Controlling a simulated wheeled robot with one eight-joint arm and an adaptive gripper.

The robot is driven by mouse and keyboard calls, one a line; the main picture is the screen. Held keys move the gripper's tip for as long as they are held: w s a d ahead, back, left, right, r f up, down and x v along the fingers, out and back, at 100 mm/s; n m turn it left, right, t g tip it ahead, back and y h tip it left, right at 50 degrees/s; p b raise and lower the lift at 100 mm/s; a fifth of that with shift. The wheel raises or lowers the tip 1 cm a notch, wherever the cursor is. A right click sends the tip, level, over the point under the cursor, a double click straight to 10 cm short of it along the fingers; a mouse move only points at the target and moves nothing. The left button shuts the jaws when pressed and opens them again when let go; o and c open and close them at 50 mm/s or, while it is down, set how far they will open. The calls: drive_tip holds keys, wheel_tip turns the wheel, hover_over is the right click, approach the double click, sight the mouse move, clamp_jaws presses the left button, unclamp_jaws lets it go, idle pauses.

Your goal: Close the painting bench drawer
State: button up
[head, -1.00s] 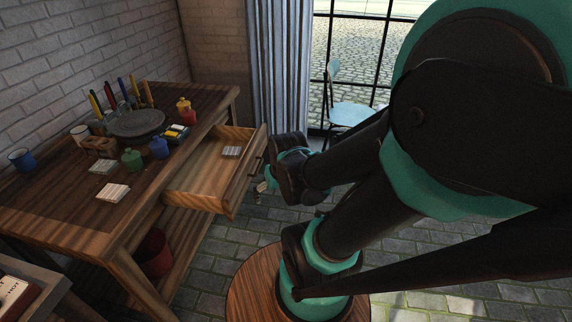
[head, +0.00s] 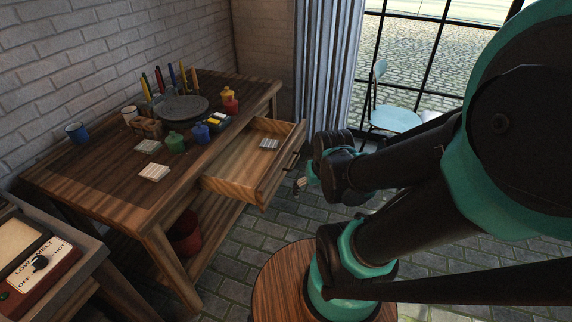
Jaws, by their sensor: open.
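The painting bench (head: 110,185) is a brown wooden table against the brick wall. Its drawer (head: 238,190) is pulled out toward the right, with a small white block stack (head: 269,144) inside. A dark handle shows on the drawer's front. My gripper (head: 300,184) is small in view, just right of the drawer front and low beside it, partly hidden by my own arm. It looks open and empty. I cannot tell whether it touches the drawer.
On the bench stand a grey turntable (head: 181,107), a blue mug (head: 76,132), a green jar (head: 176,143) and several brushes. A round wooden stool (head: 268,283) is in front. A panel marked LOW MELT HOT (head: 40,262) sits at lower left. A pale blue chair (head: 394,117) stands by the window.

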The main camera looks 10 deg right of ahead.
drive_tip(key=w+m, duration=0.4)
drive_tip(key=w+r+m+y, duration=0.1)
drive_tip(key=w+m, duration=0.3)
drive_tip(key=w+m+g, duration=0.1)
drive_tip(key=w+m, duration=0.3)
drive_tip(key=shift+d+r+y, duration=0.2)
drive_tip(key=shift+r+y, duration=0.15)
drive_tip(key=shift+y, duration=0.05)
drive_tip(key=c, duration=1.4)
drive_tip(key=w+d+f+m, duration=0.1)
drive_tip(key=w+m, duration=0.2)
drive_tip(key=m, duration=0.1)
drive_tip(key=w+f+m+y, duration=0.1)
drive_tip(key=w+m, duration=0.2)
drive_tip(key=w, duration=0.1)
drive_tip(key=w+d+f+m+g+y, duration=0.1)
drive_tip(key=w+m, duration=0.3)
drive_tip(key=shift+w+d+m, duration=0.1)
drive_tip(key=shift+d+m, duration=0.2)
clamp_jaws()
approach(284, 169)
wheel_tip(284, 169, down, 5)
drive_tip(key=d, duration=0.2)
drive_tip(key=shift+w+a+r, duration=0.1)
drive_tip(key=shift+a+r, duration=0.05)
drive_tip(key=shift+a, duration=1.05)
drive_tip(key=shift+w+a, duration=0.45)
drive_tip(key=shift+a, duration=0.2)
